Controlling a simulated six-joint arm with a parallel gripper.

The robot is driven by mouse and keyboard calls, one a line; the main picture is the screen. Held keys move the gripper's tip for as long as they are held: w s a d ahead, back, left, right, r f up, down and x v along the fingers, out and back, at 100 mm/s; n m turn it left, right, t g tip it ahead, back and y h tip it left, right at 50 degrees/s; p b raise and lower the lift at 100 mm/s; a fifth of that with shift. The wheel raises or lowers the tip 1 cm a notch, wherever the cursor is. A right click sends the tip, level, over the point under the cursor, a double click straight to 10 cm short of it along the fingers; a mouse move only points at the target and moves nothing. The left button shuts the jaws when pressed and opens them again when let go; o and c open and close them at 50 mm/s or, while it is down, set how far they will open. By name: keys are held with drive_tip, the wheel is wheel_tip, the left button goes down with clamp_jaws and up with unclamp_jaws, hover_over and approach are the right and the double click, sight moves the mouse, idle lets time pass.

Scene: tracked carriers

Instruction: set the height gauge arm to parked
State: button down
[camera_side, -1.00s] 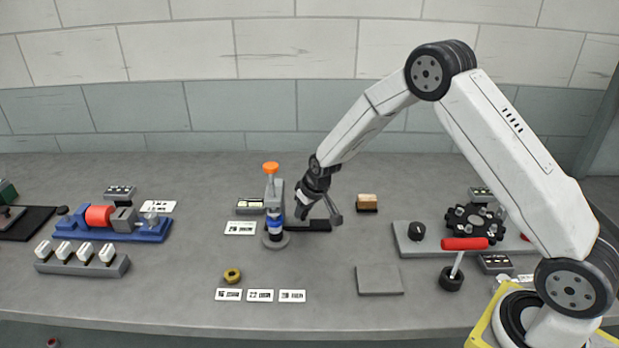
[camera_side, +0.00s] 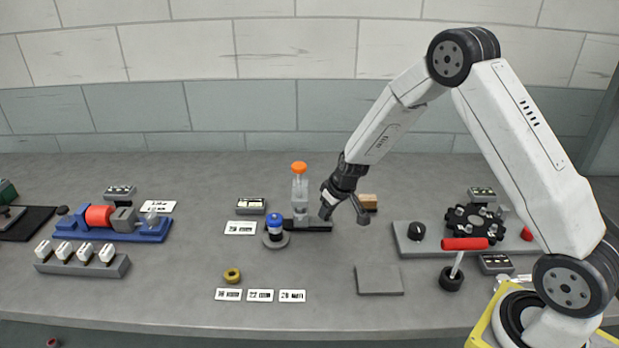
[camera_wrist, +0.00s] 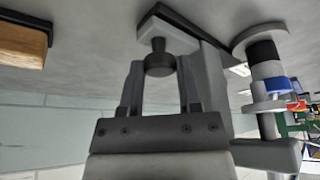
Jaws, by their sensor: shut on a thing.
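The height gauge has a black rail base (camera_side: 318,227) and a grey upright (camera_side: 300,203) with an orange knob (camera_side: 299,168) on top. The upright stands right of the round stand (camera_side: 276,241) that bears a blue and white stacked piece (camera_side: 275,223). My gripper (camera_side: 343,212) is at the gauge's right side. In the wrist view, my gripper's fingers (camera_wrist: 160,82) are shut around a dark round knob (camera_wrist: 158,62) beside the grey upright (camera_wrist: 214,82). The stacked piece (camera_wrist: 265,68) stands apart to the right there.
A small display box (camera_side: 251,205) and a label (camera_side: 240,228) are left of the gauge. A wooden block (camera_side: 368,202) is behind my gripper. A brass ring (camera_side: 232,275) and several labels (camera_side: 260,295) lie in front. A grey plate (camera_side: 379,279) lies front right.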

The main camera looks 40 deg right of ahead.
drive_tip(key=shift+s+d, duration=1.8)
drive_tip(key=shift+d, duration=0.05)
drive_tip(key=shift+c, duration=1.6)
unclamp_jaws()
drive_tip(key=shift+r, duration=0.1)
drive_tip(key=shift+s+r, duration=0.25)
drive_tip(key=shift+r, duration=0.35)
drive_tip(key=v, duration=0.6)
drive_tip(key=shift+s+r, duration=0.15)
drive_tip(key=shift+s, duration=0.05)
